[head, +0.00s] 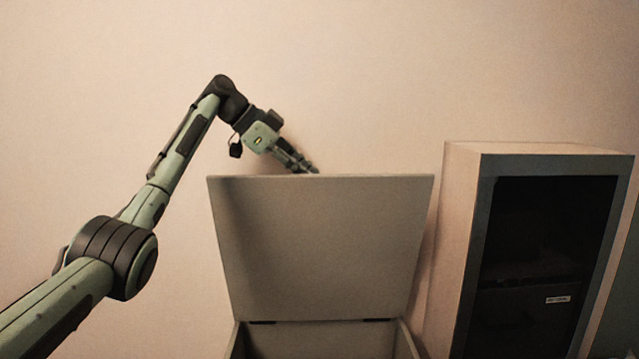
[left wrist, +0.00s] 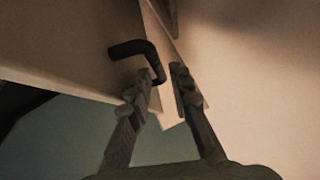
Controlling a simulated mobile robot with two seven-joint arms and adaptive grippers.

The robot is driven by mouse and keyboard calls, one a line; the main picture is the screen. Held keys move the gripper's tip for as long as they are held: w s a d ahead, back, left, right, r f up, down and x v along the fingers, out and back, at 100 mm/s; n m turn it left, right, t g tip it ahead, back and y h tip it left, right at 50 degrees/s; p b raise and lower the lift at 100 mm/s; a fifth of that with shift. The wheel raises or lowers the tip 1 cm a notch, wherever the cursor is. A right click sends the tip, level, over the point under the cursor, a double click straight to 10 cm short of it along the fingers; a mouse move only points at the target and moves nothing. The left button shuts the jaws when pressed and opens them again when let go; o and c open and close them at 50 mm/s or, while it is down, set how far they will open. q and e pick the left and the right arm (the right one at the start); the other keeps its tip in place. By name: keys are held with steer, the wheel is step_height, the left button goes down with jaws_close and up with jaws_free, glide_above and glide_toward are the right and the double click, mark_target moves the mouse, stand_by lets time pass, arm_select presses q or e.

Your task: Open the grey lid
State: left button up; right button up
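The grey lid (head: 322,245) stands raised, nearly upright, at the back of a grey box (head: 235,345) in the head view. Its inner face is towards me, and its hinges show along the bottom edge. My left gripper (head: 310,170) is at the lid's top edge, left of the edge's right end, its tips partly hidden behind it. In the left wrist view my left gripper's fingers (left wrist: 162,80) are apart. A dark bent handle (left wrist: 136,48) on a pale panel reaches towards the gap between them; contact is unclear. My right gripper is out of view.
A pale cabinet (head: 463,240) with a dark open front stands close to the right of the box. A small white label (head: 557,300) shows inside it. A plain wall (head: 360,80) is behind, with open space above the lid.

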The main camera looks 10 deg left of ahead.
arm_select(q)
steer(key=v, duration=0.7)
steer(key=shift+s+a, duration=0.1)
